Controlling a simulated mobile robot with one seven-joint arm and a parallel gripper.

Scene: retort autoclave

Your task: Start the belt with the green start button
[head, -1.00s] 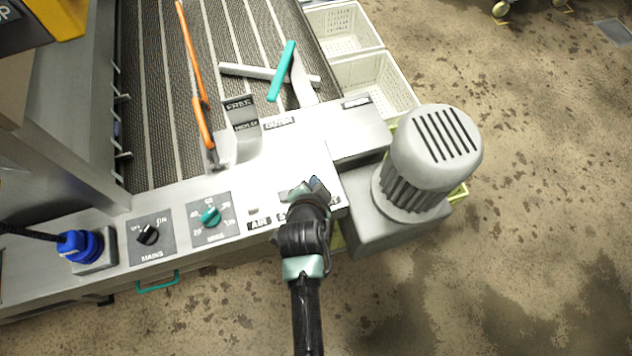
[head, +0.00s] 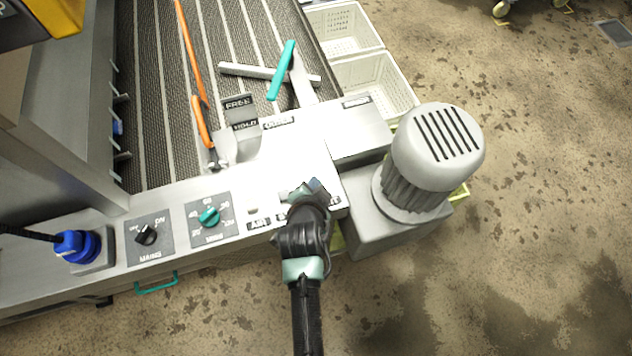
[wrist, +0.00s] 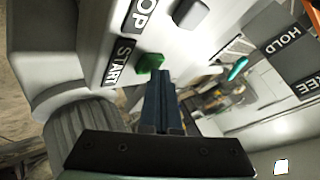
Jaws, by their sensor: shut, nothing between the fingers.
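The green start button (wrist: 150,63) shows in the wrist view beside a black START label (wrist: 119,63) on the pale panel. My gripper (wrist: 161,75) is shut and empty, with its fingertips right at the edge of the green button. I cannot tell whether they touch it. In the head view my gripper (head: 312,187) is over the right end of the control panel (head: 268,180) and hides the start button. The belt (head: 165,90) lies behind the panel.
A grey motor (head: 432,150) stands just right of my gripper. A green dial (head: 209,217), a black mains switch (head: 146,236) and a blue plug (head: 76,246) are to the left. Pale crates (head: 372,85) stand behind the motor.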

